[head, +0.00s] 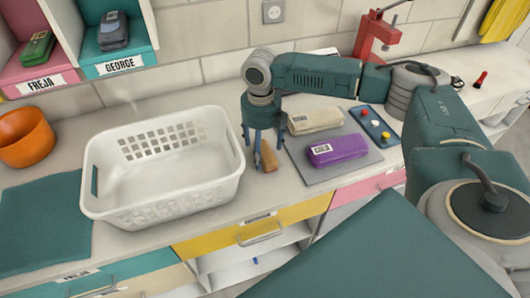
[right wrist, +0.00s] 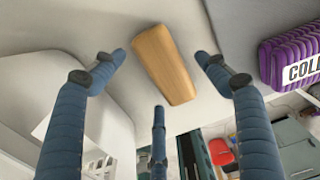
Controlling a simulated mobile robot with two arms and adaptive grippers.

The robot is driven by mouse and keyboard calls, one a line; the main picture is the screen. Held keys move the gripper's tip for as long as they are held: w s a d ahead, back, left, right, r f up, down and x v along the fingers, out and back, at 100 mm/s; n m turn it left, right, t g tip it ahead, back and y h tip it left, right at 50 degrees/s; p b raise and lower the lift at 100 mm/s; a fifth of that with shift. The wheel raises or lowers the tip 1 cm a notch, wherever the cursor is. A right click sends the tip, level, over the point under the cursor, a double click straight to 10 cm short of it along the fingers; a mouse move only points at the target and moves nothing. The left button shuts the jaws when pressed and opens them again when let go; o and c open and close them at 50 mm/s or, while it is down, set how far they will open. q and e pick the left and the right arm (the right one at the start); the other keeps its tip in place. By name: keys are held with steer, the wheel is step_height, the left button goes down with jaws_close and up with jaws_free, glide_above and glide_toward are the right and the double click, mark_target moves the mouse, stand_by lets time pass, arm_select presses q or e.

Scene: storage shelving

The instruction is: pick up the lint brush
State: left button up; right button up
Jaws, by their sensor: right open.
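The lint brush looks like a wooden, tan block (head: 268,156) lying on the counter, just right of the white basket. In the right wrist view the brush (right wrist: 163,65) shows as a long wooden piece with rounded edges; no bristles or lint surface can be seen. My right gripper (head: 262,152) points down over it, with blue fingers spread. In the right wrist view the open fingers (right wrist: 160,62) stand to either side of the brush, with a third finger below it in the picture. Nothing is held. My left gripper is not in view.
The white basket (head: 105,205) stands close left of the gripper. A blue tray (head: 378,134), orange bowl (head: 25,137) and teal cloth (head: 45,225) lie around.

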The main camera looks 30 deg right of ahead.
mark_target(262, 152)
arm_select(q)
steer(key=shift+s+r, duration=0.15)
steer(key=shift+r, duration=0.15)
arm_select(e)
steer(key=shift+f, duration=1.15)
steer(key=c, duration=1.3)
steer(key=shift+r, duration=0.15)
arm_select(q)
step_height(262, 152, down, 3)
steer(key=b, duration=0.2)
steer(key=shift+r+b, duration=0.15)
steer(key=shift+b, duration=0.2)
arm_select(e)
step_height(262, 152, up, 20)
steer(key=shift+f, duration=0.1)
steer(key=shift+c, duration=0.2)
